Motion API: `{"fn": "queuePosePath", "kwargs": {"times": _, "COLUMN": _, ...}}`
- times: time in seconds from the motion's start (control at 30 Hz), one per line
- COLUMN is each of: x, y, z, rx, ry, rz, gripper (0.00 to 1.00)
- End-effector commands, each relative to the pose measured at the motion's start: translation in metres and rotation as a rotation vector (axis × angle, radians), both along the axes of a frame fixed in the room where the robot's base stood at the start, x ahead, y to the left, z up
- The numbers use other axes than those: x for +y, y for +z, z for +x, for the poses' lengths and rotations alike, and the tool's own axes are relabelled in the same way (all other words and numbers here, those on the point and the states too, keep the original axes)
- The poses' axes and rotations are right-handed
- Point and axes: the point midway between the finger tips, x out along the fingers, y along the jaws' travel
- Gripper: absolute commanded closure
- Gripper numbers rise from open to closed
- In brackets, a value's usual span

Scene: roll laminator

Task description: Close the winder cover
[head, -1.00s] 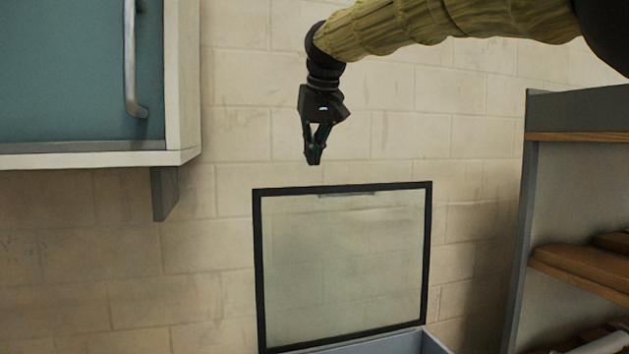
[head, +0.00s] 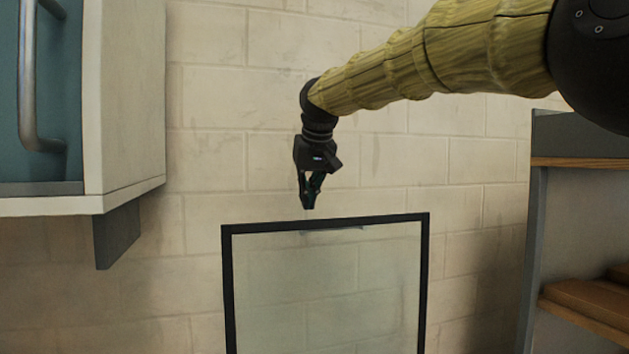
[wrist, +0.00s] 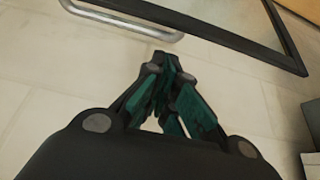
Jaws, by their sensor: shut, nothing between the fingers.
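The winder cover (head: 325,285) is a clear panel in a black frame, standing raised and upright in the head view. A small pale strip (head: 332,230) shows just under its top edge. My gripper (head: 308,207) points down just above the cover's top edge, left of its middle, with its fingers shut and empty. In the wrist view my gripper (wrist: 172,65) is also closed, and part of the black frame (wrist: 235,38) crosses the upper right. A gap shows between the fingertips and the frame. The cover's lower part is cut off in the head view.
A teal cabinet (head: 60,110) with a metal handle hangs at the upper left, with a grey bracket (head: 117,233) under it. A grey shelf unit with wooden boards (head: 590,300) stands at the right. A pale block wall is behind.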

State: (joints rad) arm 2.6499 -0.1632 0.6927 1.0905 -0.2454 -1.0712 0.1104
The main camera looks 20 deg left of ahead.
Motion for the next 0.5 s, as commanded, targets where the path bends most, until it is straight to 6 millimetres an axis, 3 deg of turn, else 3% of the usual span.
{"fn": "queuePosePath", "kwargs": {"times": 0.2, "x": 0.007, "y": -0.029, "z": 0.016, "rx": 0.006, "ry": -0.002, "rz": -0.001, "gripper": 1.0}}
{"fn": "queuePosePath", "kwargs": {"times": 0.5, "x": 0.01, "y": -0.045, "z": 0.023, "rx": 0.003, "ry": -0.005, "rz": 0.0, "gripper": 1.0}}
